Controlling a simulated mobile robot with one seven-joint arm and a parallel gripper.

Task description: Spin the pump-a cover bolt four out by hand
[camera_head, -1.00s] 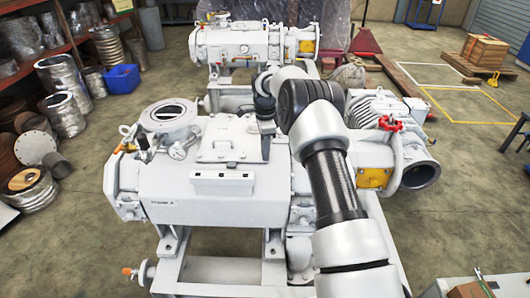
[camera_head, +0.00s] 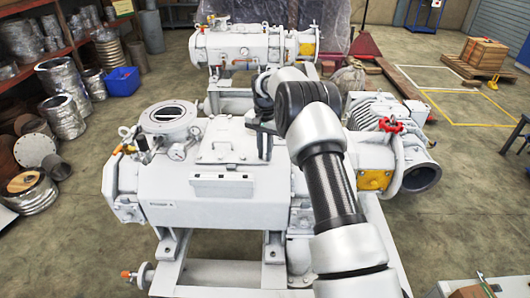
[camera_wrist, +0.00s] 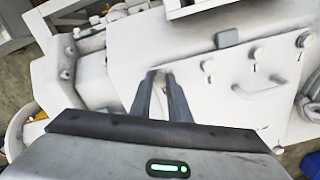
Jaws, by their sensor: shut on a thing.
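The pump-a cover (camera_head: 222,150) is a pale plate on top of the near white pump; it also shows in the wrist view (camera_wrist: 240,80) with a handle and several round bolt heads, one of them (camera_wrist: 208,66) right of my fingers. My gripper (camera_wrist: 159,76) has its dark fingers close together at the cover's corner, shut on a bolt whose head is mostly hidden between the tips. In the head view my gripper (camera_head: 264,147) stands at the cover's right edge. I cannot tell how far out the bolt is.
A gauge (camera_head: 178,151) and a round port (camera_head: 170,117) lie left of the cover. A red valve handle (camera_head: 391,126) is at the right. A second pump (camera_head: 240,45) stands behind. Shelving and metal ducts are at the far left.

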